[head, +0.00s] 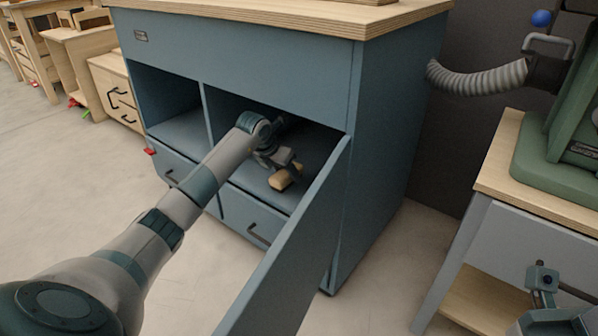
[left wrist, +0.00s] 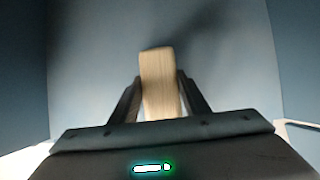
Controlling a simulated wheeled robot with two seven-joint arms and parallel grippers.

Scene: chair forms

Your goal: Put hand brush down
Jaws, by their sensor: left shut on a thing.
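The hand brush (head: 282,179) is a light wooden block in the head view, inside the right compartment of a blue cabinet (head: 381,130). My left gripper (head: 289,168) reaches into that compartment and is shut on the brush. In the left wrist view the wooden brush (left wrist: 160,82) stands between the two dark fingers of the left gripper (left wrist: 160,98). Blue-grey cabinet surfaces fill the background there. Whether the brush touches the compartment floor, I cannot tell.
The cabinet's door (head: 290,250) stands open toward me, close to the right of my left arm. A divider (head: 208,115) separates the left compartment, which looks empty. Drawers with dark handles (head: 257,235) are below. A workbench (head: 505,190) with a green machine (head: 560,150) stands at right.

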